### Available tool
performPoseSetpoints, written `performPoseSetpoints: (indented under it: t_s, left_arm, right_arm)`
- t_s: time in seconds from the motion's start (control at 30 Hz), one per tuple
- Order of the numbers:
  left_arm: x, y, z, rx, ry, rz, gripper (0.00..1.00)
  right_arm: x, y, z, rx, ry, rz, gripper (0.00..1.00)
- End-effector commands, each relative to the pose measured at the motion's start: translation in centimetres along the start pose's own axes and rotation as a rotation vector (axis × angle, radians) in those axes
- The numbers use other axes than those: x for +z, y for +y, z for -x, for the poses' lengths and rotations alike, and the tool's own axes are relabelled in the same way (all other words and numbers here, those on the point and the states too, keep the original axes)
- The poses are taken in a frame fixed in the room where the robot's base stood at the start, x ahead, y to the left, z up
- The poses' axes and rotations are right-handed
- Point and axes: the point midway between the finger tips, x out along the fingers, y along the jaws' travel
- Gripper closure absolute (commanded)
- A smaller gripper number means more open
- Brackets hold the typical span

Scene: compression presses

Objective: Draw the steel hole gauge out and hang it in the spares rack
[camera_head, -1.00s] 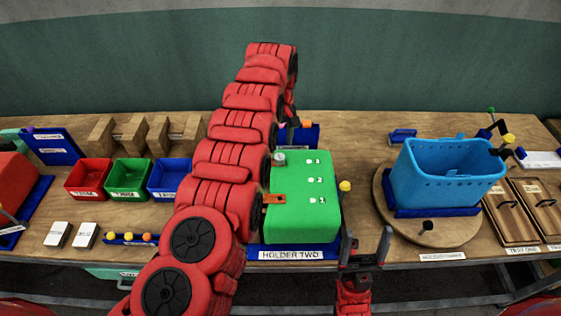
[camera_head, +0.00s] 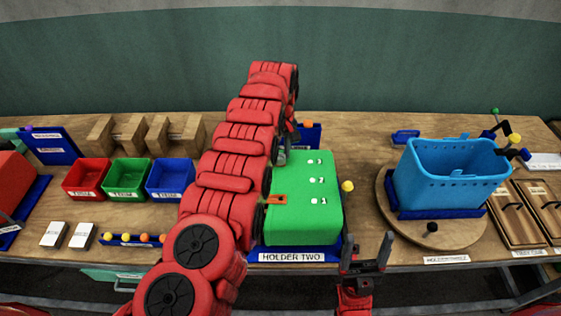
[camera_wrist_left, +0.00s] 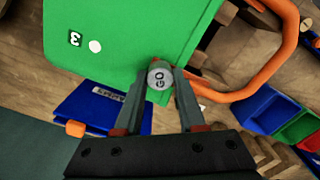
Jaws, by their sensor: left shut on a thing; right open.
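The steel hole gauge shows in the left wrist view as a round grey end marked GO (camera_wrist_left: 160,76), at the edge of the green holder (camera_wrist_left: 120,30). My left gripper (camera_wrist_left: 161,82) is shut on it, one finger on each side. In the head view my left gripper (camera_head: 282,157) is at the back left corner of the green holder (camera_head: 301,222), labelled HOLDER TWO, and largely hides the gauge. I cannot tell how deep the gauge sits. My right gripper (camera_head: 367,254) is open and empty in front of the holder. No label naming the spares rack is readable.
Wooden stands (camera_head: 128,134) are at the back left, behind red (camera_head: 87,188), green (camera_head: 127,187) and blue (camera_head: 169,186) bins. A blue basket (camera_head: 446,181) stands on a round wooden board at right.

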Motion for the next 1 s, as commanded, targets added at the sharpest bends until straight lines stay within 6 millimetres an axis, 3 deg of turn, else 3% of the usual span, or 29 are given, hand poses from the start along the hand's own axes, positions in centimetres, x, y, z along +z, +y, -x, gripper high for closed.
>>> performPoseSetpoints:
  t_s: [0.07, 1.0]
  left_arm:
    - [0.0, 0.0, 0.0, 0.0, 0.0, 0.0, 1.0]
    - [0.0, 0.0, 1.8, 0.0, 0.0, 0.0, 1.0]
  right_arm:
    - [0.0, 0.0, 0.0, 0.0, 0.0, 0.0, 0.27]
    - [0.0, 0.0, -0.1, 0.0, 0.0, 0.0, 0.27]
